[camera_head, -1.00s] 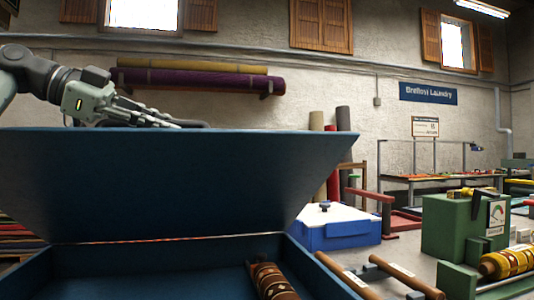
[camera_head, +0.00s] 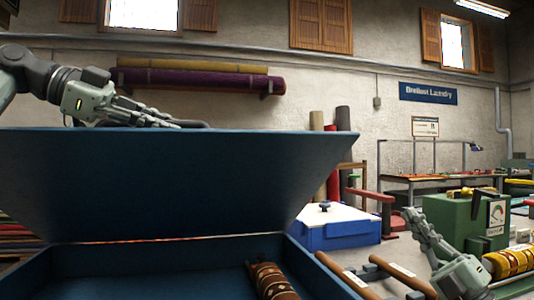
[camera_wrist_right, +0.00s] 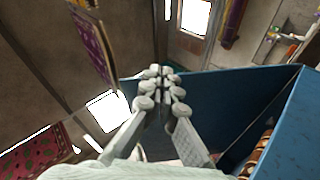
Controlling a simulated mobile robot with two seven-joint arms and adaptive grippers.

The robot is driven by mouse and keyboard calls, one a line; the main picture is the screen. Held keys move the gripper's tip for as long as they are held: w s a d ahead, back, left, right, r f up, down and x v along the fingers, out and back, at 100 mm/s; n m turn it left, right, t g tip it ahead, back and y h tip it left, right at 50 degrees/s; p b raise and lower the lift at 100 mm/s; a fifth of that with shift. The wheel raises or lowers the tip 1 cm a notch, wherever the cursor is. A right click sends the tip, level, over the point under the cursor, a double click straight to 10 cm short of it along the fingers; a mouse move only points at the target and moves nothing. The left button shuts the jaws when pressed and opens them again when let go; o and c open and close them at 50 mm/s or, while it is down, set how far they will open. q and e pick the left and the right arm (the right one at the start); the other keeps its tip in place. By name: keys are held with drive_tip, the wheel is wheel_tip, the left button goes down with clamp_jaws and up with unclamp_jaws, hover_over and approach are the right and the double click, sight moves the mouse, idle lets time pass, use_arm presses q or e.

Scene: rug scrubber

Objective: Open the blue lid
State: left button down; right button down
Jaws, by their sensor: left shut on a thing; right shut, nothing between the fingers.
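The blue lid (camera_head: 170,180) stands raised above the blue box (camera_head: 200,270), its top edge wider than its bottom edge in the head view. My left gripper (camera_head: 165,121) is at the lid's top edge, shut on the lid; its fingertips are partly hidden behind that edge. My right gripper (camera_head: 412,214) is at the lower right, apart from the lid, pointing up and empty. In the right wrist view its fingers (camera_wrist_right: 162,78) are together, with blue panels (camera_wrist_right: 235,105) of the box or lid behind and to the right.
A patterned brown roll (camera_head: 272,281) lies in the box. Wooden rollers (camera_head: 400,277) and a green machine (camera_head: 465,225) with a yellow roll stand at the right. A blue box with a white top (camera_head: 338,228) stands on the floor behind.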

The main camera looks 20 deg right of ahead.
drive_tip(key=s+a+r+n+g+y, duration=0.25)
drive_tip(key=a+n+g+y, duration=0.45)
drive_tip(key=a, duration=0.5)
drive_tip(key=s+a+r+n+g+y, duration=0.25)
drive_tip(key=a+n+g+y, duration=0.3)
drive_tip(key=a+n, duration=0.45)
approach(249, 139)
drive_tip(key=shift+h, duration=0.35)
drive_tip(key=shift+x, duration=3)
drive_tip(key=shift+s+r, duration=0.15)
drive_tip(key=shift+r, duration=0.15)
